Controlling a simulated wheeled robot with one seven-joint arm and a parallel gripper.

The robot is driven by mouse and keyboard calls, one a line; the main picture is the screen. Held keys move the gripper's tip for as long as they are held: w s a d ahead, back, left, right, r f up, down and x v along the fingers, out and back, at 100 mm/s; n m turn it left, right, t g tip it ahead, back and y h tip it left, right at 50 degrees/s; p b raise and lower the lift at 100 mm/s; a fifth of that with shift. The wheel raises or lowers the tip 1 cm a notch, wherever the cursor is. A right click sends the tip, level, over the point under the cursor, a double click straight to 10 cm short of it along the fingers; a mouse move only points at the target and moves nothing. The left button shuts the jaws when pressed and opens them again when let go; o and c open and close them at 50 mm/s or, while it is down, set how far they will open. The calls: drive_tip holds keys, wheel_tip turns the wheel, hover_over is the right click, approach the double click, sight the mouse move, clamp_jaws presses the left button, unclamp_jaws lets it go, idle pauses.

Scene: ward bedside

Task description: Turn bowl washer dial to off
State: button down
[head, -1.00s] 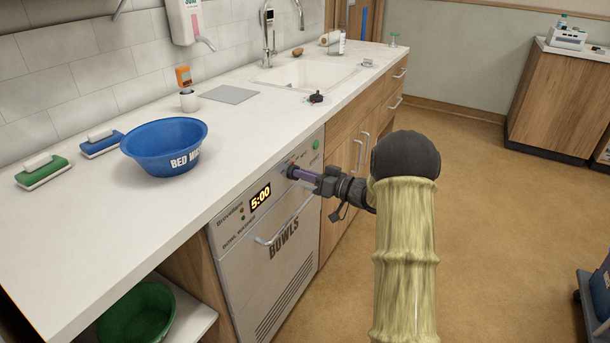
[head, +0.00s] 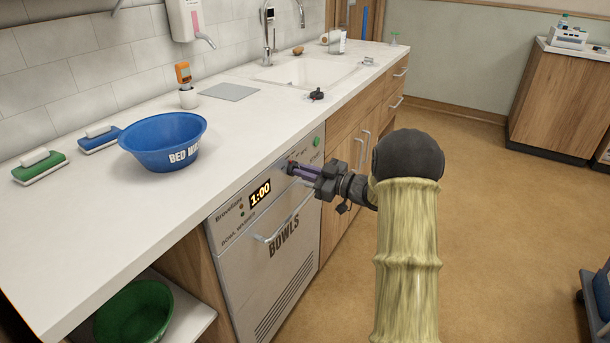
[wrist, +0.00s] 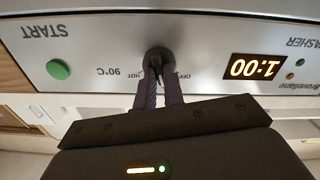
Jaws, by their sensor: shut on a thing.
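The bowl washer (head: 270,250) is a grey front-panel machine under the counter. Its display (head: 260,194) reads 1:00. The dial (wrist: 158,60) is a dark round knob in the middle of the panel in the wrist view, which is upside down. My gripper (head: 293,168) reaches the panel from the right, and its fingers (wrist: 160,88) are shut on the dial. Printed marks, "90°C" and a partly hidden "OFF", lie on either side of the dial. The fingers hide part of the dial, and I cannot tell exactly where its pointer stands.
The green start button (head: 316,141) is right of the dial. The washer's door handle (head: 284,229) sticks out below the panel. A blue bowl (head: 163,143) stands on the counter (head: 70,230) above.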

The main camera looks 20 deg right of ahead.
drive_tip(key=n+b, duration=0.2)
drive_tip(key=n, duration=0.1)
drive_tip(key=n+b, duration=0.2)
drive_tip(key=n, duration=0.1)
drive_tip(key=n+b, duration=0.2)
drive_tip(key=n, duration=0.1)
drive_tip(key=shift+s+f+b, duration=0.1)
drive_tip(key=shift+f+b, duration=0.15)
drive_tip(key=shift+b, duration=0.05)
idle(0.3)
drive_tip(key=c, duration=1.5)
unclamp_jaws()
drive_tip(key=shift+r, duration=0.1)
drive_tip(key=p+v, duration=0.3)
drive_tip(key=v, duration=1.4)
drive_tip(key=shift+s, duration=0.2)
drive_tip(key=shift+r, duration=0.1)
